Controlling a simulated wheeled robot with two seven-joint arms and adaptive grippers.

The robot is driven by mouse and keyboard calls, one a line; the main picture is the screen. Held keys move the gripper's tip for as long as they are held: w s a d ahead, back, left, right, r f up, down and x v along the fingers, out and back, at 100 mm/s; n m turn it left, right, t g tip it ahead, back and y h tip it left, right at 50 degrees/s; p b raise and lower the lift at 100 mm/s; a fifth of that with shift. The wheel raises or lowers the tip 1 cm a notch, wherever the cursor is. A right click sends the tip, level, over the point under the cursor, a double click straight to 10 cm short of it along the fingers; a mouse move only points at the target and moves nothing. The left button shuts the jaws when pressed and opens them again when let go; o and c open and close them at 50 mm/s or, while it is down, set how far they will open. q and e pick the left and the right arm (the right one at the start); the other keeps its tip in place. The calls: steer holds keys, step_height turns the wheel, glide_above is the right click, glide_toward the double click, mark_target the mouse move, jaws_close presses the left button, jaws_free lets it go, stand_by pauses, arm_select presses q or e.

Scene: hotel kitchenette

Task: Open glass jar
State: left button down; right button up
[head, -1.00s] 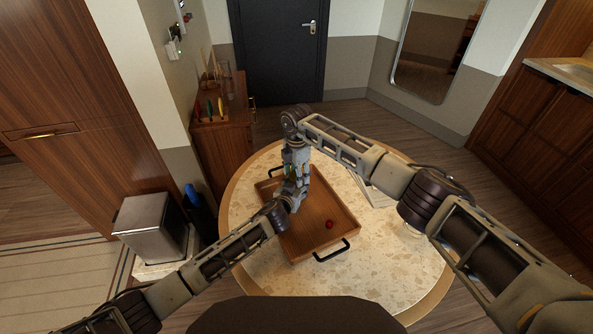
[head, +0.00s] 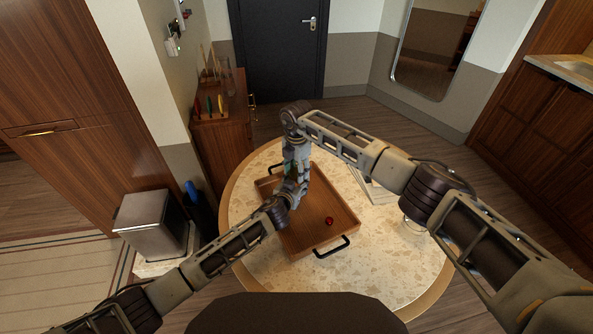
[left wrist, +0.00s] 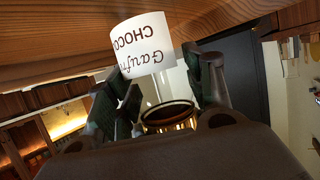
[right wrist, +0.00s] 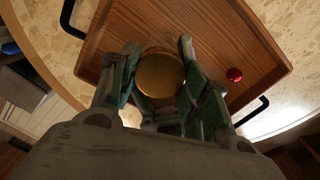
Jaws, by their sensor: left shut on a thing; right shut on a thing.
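The glass jar has a white label (left wrist: 143,45) with upside-down writing in the left wrist view, with clear glass beside it. Its round gold lid (right wrist: 160,75) fills the gap between my right fingers in the right wrist view. My right gripper (head: 296,168) is shut on the lid from above. My left gripper (head: 290,187) is shut on the jar, its fingers on both sides of it in the left wrist view. Both grippers meet over the brown wooden tray (head: 325,203) and hide the jar in the head view. I cannot tell whether the lid is loose.
A small red ball-like thing (head: 329,221) lies in the tray, right of the grippers. The tray has black handles and stands on a round stone-topped table (head: 390,275). A pale flat item (head: 375,188) lies right of the tray. The table's front is clear.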

steer(key=shift+n, duration=0.5)
steer(key=o, duration=1.1)
steer(key=shift+r, duration=2.25)
steer(key=shift+c, duration=0.3)
